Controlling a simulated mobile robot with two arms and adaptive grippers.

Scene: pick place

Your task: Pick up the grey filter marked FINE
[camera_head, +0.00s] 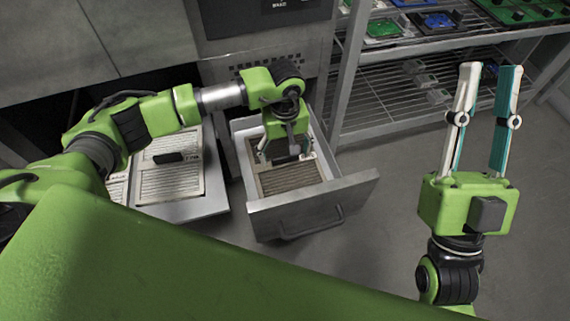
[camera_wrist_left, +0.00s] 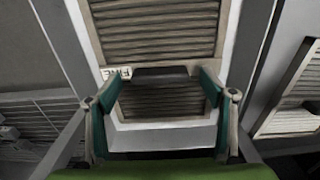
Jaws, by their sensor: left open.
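The grey-brown filter (camera_head: 293,179) with slats lies in the open drawer (camera_head: 352,185). In the left wrist view the filter (camera_wrist_left: 150,32) carries a white label (camera_wrist_left: 116,73) that reads FINE, seen upside down, beside a dark handle (camera_wrist_left: 160,72). My left gripper (camera_head: 285,150) is over the drawer at the filter's far end. In the left wrist view its two fingers (camera_wrist_left: 152,95) stand apart on either side of the handle; whether they touch it I cannot tell. My right gripper (camera_head: 488,75) is raised at the right, its fingers apart and nothing between them.
A lighter filter (camera_head: 170,180) with a dark handle lies on a tray (camera_head: 205,206) left of the drawer. A wire shelf rack (camera_head: 400,95) with green and blue boards stands behind. The floor (camera_head: 390,240) right of the drawer is clear.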

